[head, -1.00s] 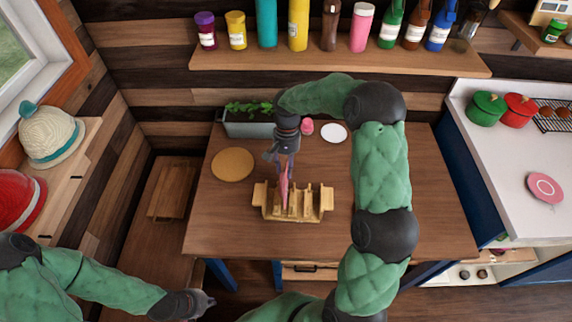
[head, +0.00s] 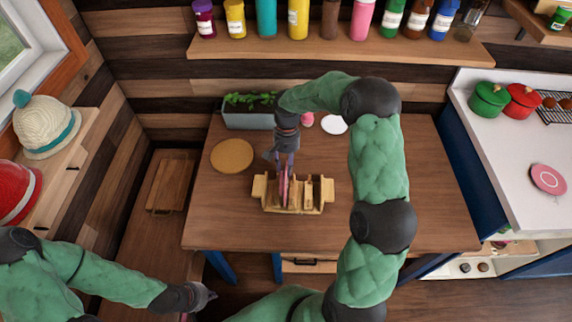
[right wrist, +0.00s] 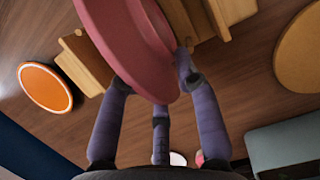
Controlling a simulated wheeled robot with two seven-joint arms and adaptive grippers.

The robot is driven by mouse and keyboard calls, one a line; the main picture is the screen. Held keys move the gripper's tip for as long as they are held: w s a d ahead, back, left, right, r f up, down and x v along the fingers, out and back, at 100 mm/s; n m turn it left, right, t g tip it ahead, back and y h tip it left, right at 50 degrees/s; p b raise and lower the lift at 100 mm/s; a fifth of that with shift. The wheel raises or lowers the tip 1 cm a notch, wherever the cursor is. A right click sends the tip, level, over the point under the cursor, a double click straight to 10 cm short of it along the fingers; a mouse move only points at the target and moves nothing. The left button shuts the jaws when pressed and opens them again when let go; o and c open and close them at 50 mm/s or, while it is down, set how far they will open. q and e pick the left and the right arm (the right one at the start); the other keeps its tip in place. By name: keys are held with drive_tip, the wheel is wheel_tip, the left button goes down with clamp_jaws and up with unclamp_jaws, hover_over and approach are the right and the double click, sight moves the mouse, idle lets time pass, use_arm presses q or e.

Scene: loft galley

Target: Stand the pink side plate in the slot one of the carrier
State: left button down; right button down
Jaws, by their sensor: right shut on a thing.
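The pink side plate (head: 284,190) is held on edge, upright, by my right gripper (head: 286,166), which is shut on its upper rim. In the right wrist view the plate (right wrist: 135,40) shows large between the fingers (right wrist: 150,85). The plate's lower part is down among the dividers of the wooden carrier (head: 318,207) on the table. The carrier also shows in the right wrist view (right wrist: 85,62). I cannot tell which slot the plate is in or whether it touches the bottom. My left gripper (head: 205,296) is away at the lower left, its fingers too small to judge.
On the table (head: 230,225) are a round tan mat (head: 232,156), a grey planter (head: 250,119) and a white round thing (head: 334,124). A shelf with bottles (head: 340,52) is behind. Another pink plate (head: 548,179) lies on the right counter. The table front is clear.

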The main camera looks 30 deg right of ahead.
drive_tip(key=c, duration=0.8)
unclamp_jaws()
drive_tip(key=v, duration=1.2)
drive_tip(key=shift+w, duration=0.1)
